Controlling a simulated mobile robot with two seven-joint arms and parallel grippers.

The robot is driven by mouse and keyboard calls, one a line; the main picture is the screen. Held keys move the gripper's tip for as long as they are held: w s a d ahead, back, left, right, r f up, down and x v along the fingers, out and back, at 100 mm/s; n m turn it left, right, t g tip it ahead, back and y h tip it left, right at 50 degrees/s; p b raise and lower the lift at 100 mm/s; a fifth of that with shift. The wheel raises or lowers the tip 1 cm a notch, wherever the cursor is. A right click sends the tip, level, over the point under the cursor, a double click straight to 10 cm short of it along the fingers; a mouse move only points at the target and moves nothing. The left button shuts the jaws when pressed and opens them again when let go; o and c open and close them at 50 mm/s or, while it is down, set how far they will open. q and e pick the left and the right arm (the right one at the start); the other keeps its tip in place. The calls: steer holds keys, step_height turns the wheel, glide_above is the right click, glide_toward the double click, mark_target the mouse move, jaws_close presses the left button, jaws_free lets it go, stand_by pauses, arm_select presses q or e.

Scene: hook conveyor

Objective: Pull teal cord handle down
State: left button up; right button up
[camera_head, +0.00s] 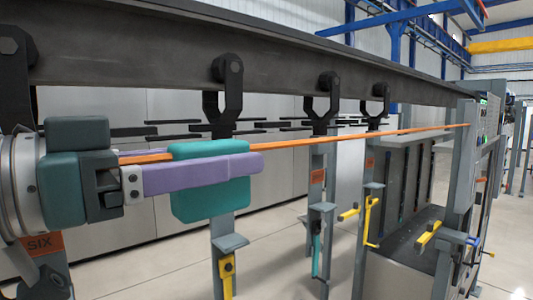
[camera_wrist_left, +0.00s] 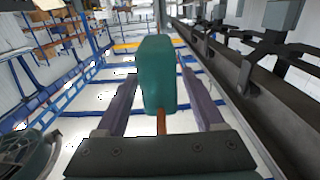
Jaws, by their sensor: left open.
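The teal handle (camera_head: 210,206) is a rounded block on an orange cord (camera_head: 330,138), which runs nearly level to a grey post at the right. My left gripper (camera_head: 258,160), with purple fingers, reaches from the left across the handle. In the left wrist view the handle (camera_wrist_left: 158,72) stands between the two open fingers (camera_wrist_left: 160,90), with a visible gap on each side. A short bit of orange cord (camera_wrist_left: 161,122) shows between the handle and the gripper's palm. My right gripper is in neither view.
A dark overhead beam (camera_head: 270,62) with several black hooks (camera_head: 228,85) runs above the handle. A grey post (camera_head: 463,165) stands at the right. Open floor (camera_head: 150,275) lies below.

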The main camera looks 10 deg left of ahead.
arm_select(q)
jaws_close()
stand_by(0.3)
stand_by(1.0)
